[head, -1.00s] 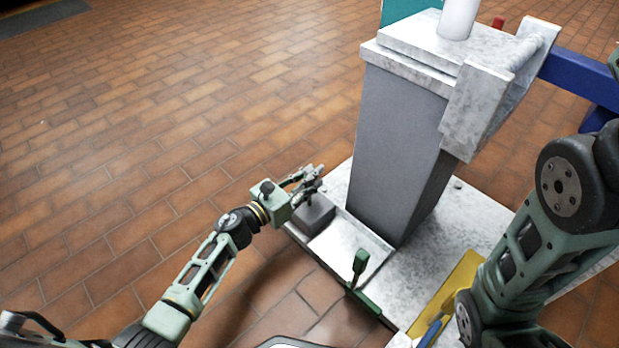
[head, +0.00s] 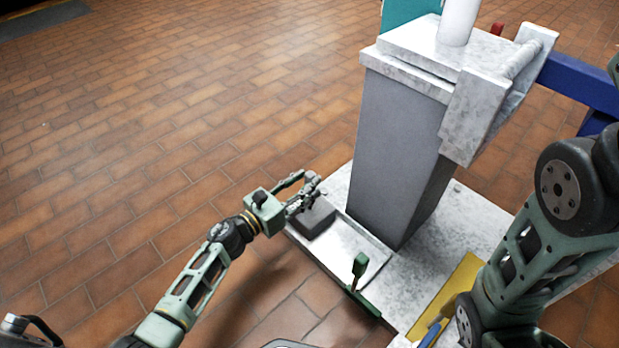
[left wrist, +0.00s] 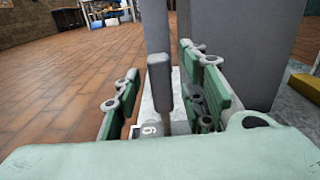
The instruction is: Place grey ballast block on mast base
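The grey ballast block (head: 318,217) sits at the left end of a shallow pale tray (head: 352,243), at the front left edge of the mottled white mast base (head: 432,262). My left gripper (head: 308,193) is low over the block and partly covers it. In the left wrist view its green fingers (left wrist: 162,100) are spread apart. A grey upright grip (left wrist: 159,82) stands between them, with gaps on both sides. Below it shows a grey top with a number label (left wrist: 150,130). My right arm comes in at the right of the head view; its gripper is out of view.
A tall grey mast column (head: 397,150) rises from the base close beside the tray. A green lever (head: 359,266) stands at the tray's near end. A yellow strip (head: 447,295) lies on the base at right. Open tiled floor (head: 150,130) is at left.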

